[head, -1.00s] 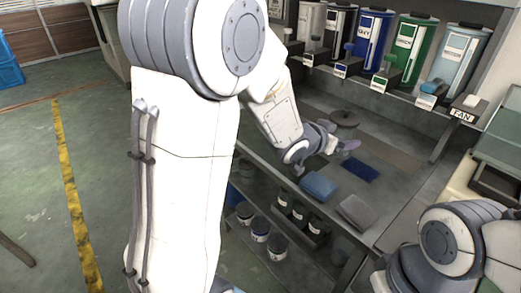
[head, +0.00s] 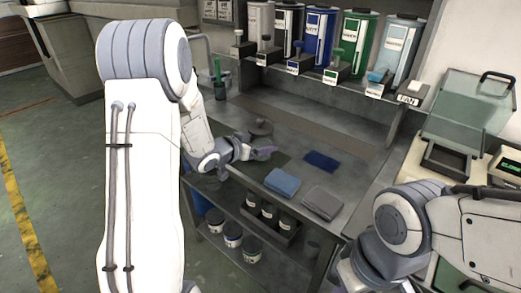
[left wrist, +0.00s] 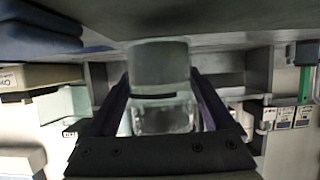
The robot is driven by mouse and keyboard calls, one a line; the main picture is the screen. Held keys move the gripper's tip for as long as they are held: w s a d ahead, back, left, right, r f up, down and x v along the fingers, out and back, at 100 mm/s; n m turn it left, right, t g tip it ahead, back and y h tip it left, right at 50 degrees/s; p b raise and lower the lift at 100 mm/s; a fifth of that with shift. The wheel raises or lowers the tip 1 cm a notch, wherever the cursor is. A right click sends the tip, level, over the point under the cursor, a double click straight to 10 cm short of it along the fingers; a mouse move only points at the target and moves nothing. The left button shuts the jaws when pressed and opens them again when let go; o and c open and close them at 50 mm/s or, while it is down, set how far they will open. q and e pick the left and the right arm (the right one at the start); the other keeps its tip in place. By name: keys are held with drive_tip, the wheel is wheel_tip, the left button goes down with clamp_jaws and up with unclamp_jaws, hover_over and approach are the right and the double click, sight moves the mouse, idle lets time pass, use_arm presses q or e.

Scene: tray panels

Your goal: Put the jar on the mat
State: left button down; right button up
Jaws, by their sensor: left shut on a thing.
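My left gripper (head: 266,153) is over the bench, near a dark grey flat patch. In the left wrist view its two fingers (left wrist: 163,115) are shut on a clear glass jar (left wrist: 160,120). A grey-green part, perhaps its lid, shows at the upper end. The jar is mostly hidden in the head view, so I cannot tell its height above the bench. A dark blue mat (head: 321,161) lies flat on the bench, to the right of the gripper.
A folded blue cloth (head: 282,183) and a folded grey cloth (head: 323,203) lie along the bench's front edge. A round dark object (head: 261,128) stands behind the gripper. Coloured dispensers (head: 320,36) line the back ledge.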

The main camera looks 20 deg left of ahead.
use_arm(q)
drive_tip(key=shift+f, duration=0.9)
drive_tip(key=shift+f, duration=0.15)
unclamp_jaws()
drive_tip(key=shift+f, duration=0.1)
